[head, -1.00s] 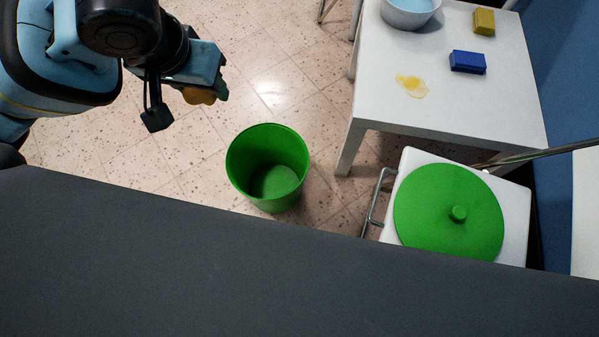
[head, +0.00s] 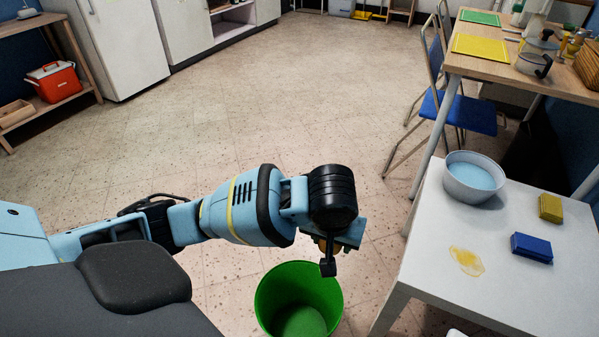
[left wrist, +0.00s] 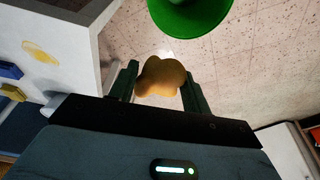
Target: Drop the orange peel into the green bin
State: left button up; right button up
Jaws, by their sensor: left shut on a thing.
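My left gripper (head: 335,246) is shut on the orange peel (left wrist: 160,77), a lumpy orange-yellow piece between the two dark green fingers in the left wrist view. In the head view the peel is mostly hidden behind the gripper. The green bin (head: 299,301) is open and stands on the floor just below and left of the gripper in the head view. Its inside looks empty where it shows. In the left wrist view the bin (left wrist: 190,14) is at the top edge, apart from the peel. My right gripper is not in view.
A white table (head: 425,287) at right holds a bowl of water (head: 474,178), a yellow sponge (head: 550,208), a blue block (head: 532,248) and a yellow spill (head: 467,261). A blue chair (head: 460,112) stands behind it. The floor at left and behind is clear.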

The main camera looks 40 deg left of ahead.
pick_arm(q)
jog(key=s+a+f+n, duration=0.1)
jog(key=a+f, duration=0.1)
jog(key=f, duration=0.6)
jog(key=s+a+f+n+b, duration=0.1)
jog(key=s+a+f+n, duration=0.1)
jog(key=f, duration=0.6)
jog(key=s+a+f+n+y, duration=0.1)
jog(key=a+f, duration=0.2)
jog(key=f, duration=0.6)
jog(key=shift+s+a+n+g+b, duration=0.15)
jog(key=shift+s+n+g+b, duration=0.15)
jog(key=shift+n+b, duration=0.1)
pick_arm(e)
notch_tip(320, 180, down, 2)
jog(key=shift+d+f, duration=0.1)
pick_arm(q)
jog(key=shift+f, duration=0.15)
